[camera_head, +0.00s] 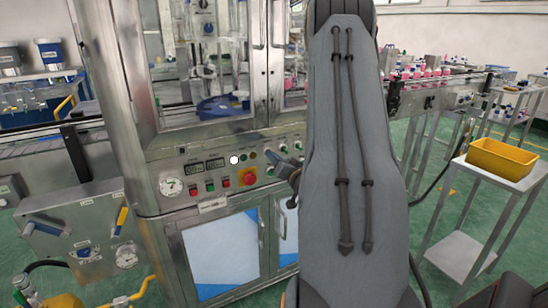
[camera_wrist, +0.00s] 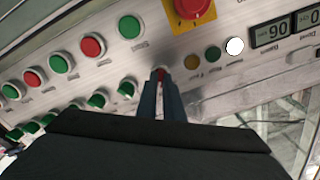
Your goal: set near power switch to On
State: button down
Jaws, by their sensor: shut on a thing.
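The machine's control panel (camera_head: 215,172) stands in front of me, and it fills the upper part of the wrist view (camera_wrist: 110,75). The knob appears to be the near power switch. Its label and pointing direction are hidden by the fingers, so I cannot tell its setting. In the head view, my gripper (camera_head: 280,160) reaches the panel's right part from behind my arm, and the knob is not clearly visible there.
A red emergency stop on yellow (camera_head: 246,177) sits close left of my gripper. A white lamp (camera_head: 234,159) is lit beside two displays. Several green and red buttons (camera_wrist: 92,46) line the panel. A yellow tray (camera_head: 500,158) stands on a trolley at right.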

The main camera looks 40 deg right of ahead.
jog(key=c, duration=1.9)
grip_release()
jog(key=shift+s, duration=0.1)
jog(key=v, duration=0.7)
jog(key=shift+s+b, duration=0.35)
jog(key=shift+w+a, duration=0.1)
jog(key=shift+a, duration=0.05)
